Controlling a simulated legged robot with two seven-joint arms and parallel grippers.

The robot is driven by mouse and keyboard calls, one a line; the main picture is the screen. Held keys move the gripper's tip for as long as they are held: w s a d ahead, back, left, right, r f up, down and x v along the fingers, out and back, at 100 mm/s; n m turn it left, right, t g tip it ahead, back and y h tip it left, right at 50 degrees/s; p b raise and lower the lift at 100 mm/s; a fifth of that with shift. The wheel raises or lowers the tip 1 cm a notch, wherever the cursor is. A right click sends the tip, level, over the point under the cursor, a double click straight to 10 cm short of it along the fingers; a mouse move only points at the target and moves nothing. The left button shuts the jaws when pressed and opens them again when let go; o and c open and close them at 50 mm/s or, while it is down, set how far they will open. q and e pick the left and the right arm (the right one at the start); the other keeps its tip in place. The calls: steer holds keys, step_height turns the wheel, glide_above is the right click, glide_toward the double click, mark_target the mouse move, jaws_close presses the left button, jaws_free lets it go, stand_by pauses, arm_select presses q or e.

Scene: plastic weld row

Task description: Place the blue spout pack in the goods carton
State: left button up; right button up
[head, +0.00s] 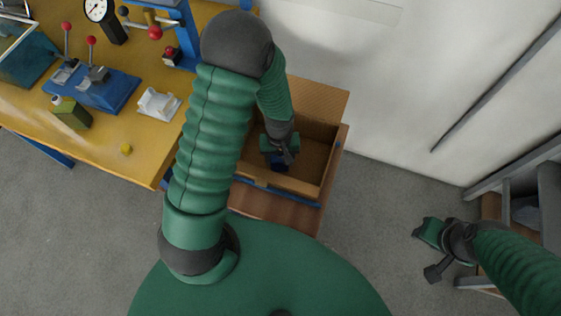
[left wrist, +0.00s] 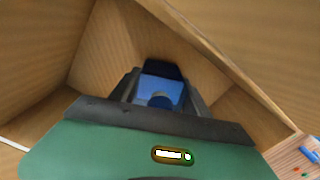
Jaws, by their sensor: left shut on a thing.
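The goods carton (head: 336,160) is an open brown cardboard box right of the yellow bench, with a flap raised at its back. My left gripper (head: 281,158) reaches down inside the carton, shut on the blue spout pack (head: 279,166). In the left wrist view the blue pack (left wrist: 161,90) sits between the two dark fingers, with a darker blue round part facing the camera. Cardboard walls surround it there. Whether the pack touches the carton floor cannot be told. My right gripper (head: 432,250) is at the lower right, away from the carton, over the floor.
The yellow bench (head: 140,160) holds a blue fixture with red-knobbed levers (head: 105,90), an olive container (head: 70,112), a white part (head: 158,104) and a small yellow piece (head: 126,149). A white wall stands behind the carton. Grey floor lies clear between carton and right gripper.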

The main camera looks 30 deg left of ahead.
arm_select(q)
steer(key=shift+a+f, duration=0.25)
steer(key=shift+f, duration=0.45)
jaws_close()
steer(key=shift+d, duration=0.15)
steer(key=o, duration=1.5)
jaws_free()
steer(key=shift+d, duration=0.2)
steer(key=shift+c, duration=0.2)
steer(key=shift+o, duration=0.5)
steer(key=shift+a, duration=0.1)
arm_select(e)
steer(key=shift+a+f, duration=0.1)
steer(key=shift+f, duration=0.15)
arm_select(q)
steer(key=shift+a+r, duration=0.1)
steer(key=shift+a, duration=0.05)
arm_select(e)
steer(key=shift+a+r, duration=0.1)
steer(key=shift+a, duration=0.05)
